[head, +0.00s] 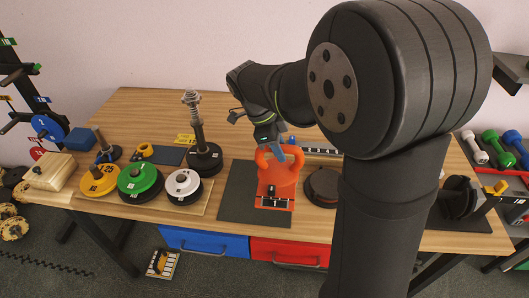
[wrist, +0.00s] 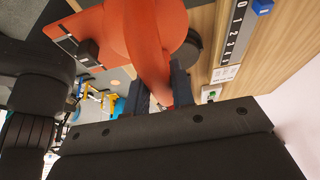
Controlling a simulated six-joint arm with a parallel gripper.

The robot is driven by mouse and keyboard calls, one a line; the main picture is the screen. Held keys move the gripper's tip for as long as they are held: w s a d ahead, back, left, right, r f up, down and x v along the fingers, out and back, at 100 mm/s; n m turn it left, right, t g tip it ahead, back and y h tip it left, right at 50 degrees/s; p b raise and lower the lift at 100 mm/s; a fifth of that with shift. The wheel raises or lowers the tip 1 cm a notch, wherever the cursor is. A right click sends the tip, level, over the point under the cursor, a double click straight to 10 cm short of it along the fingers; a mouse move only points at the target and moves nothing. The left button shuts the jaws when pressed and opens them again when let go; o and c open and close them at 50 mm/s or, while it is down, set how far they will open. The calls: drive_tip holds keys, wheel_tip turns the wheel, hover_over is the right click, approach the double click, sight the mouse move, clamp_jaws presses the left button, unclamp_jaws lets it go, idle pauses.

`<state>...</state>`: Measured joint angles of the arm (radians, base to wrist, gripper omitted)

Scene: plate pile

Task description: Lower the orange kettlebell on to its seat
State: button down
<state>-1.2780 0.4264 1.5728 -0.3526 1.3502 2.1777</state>
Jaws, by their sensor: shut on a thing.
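The orange kettlebell (head: 279,172) is near the middle of the table in the head view, over or on an orange plate (head: 264,203). My gripper (head: 284,151) is shut on the top of its handle from behind. In the wrist view my gripper (wrist: 160,92) has one dark finger on each side of the orange handle (wrist: 148,45). The orange plate (wrist: 62,22) carries a black block and a ruled strip at its front. I cannot tell whether the kettlebell's base touches the plate; the contact is hidden.
A dark mat (head: 236,196) lies under the plate. A dark disc (head: 322,186) is close at right. White (head: 183,185), green (head: 139,179) and yellow (head: 99,178) weight plates and a spring post (head: 197,126) stand left. A numbered scale (wrist: 234,35) lies behind.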

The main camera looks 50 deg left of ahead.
sight(302, 149)
drive_tip(key=w+d+r, duration=0.1)
drive_tip(key=d, duration=0.1)
drive_tip(key=w+d+r, duration=0.2)
drive_tip(key=shift+w+d+r, duration=0.2)
drive_tip(key=shift+w, duration=0.1)
drive_tip(key=w+d+f, duration=0.1)
drive_tip(key=w+d, duration=0.3)
drive_tip(key=w, duration=0.5)
drive_tip(key=shift+w+f, duration=0.15)
drive_tip(key=shift+w, duration=0.2)
drive_tip(key=shift+f, duration=0.15)
drive_tip(key=shift+f, duration=0.75)
drive_tip(key=shift+f, duration=1.95)
idle(0.4)
drive_tip(key=c, duration=1.1)
unclamp_jaws()
drive_tip(key=shift+c, duration=0.2)
drive_tip(key=shift+f, duration=0.1)
